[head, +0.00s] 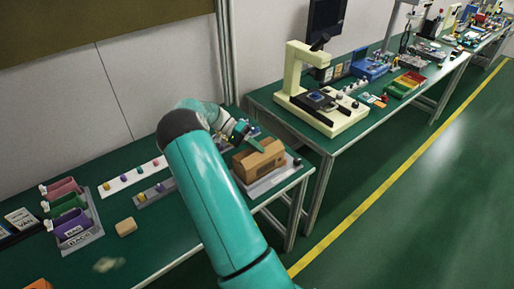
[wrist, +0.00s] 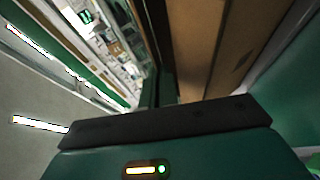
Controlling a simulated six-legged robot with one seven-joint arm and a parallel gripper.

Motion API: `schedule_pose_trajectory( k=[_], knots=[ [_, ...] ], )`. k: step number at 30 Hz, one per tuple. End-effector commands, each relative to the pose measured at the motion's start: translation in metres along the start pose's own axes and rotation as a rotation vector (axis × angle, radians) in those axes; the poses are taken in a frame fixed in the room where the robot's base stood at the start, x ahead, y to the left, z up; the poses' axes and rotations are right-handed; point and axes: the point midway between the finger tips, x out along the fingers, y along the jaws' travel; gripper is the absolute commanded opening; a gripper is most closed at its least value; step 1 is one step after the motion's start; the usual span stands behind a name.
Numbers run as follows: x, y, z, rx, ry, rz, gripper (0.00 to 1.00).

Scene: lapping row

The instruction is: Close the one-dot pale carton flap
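A brown carton (head: 262,164) stands on a pale base (head: 283,180) at the right end of the near green table in the head view. In the wrist view a brown surface of the carton (wrist: 228,50) fills the upper right, very close. My gripper (head: 256,143) is at the carton's upper left edge and partly overlaps it in the head view. The wrist view shows its dark bar (wrist: 170,120) just below the carton surface. Whether they touch, and how far its fingers are apart, I cannot tell. No dot marking can be made out, and I cannot single out the flap.
A strip with coloured knobs (head: 135,175), coloured bins (head: 66,207) and a small tan block (head: 126,227) lie to the left on the table. A cream microscope-like machine (head: 318,95) stands on the bench behind. The floor at right (head: 430,190) is clear.

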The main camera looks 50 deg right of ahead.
Motion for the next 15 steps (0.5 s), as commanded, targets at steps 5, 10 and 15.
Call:
schedule_pose_trajectory(
  k=[5,10,15],
  knots=[
    [0.0005,0.0000,-0.0002,0.001,0.000,0.000,0.20],
    [0.0004,-0.0003,0.0000,0.000,0.000,-0.001,0.25],
    [0.0003,-0.0007,0.0002,0.000,0.000,-0.002,0.25]
  ],
)
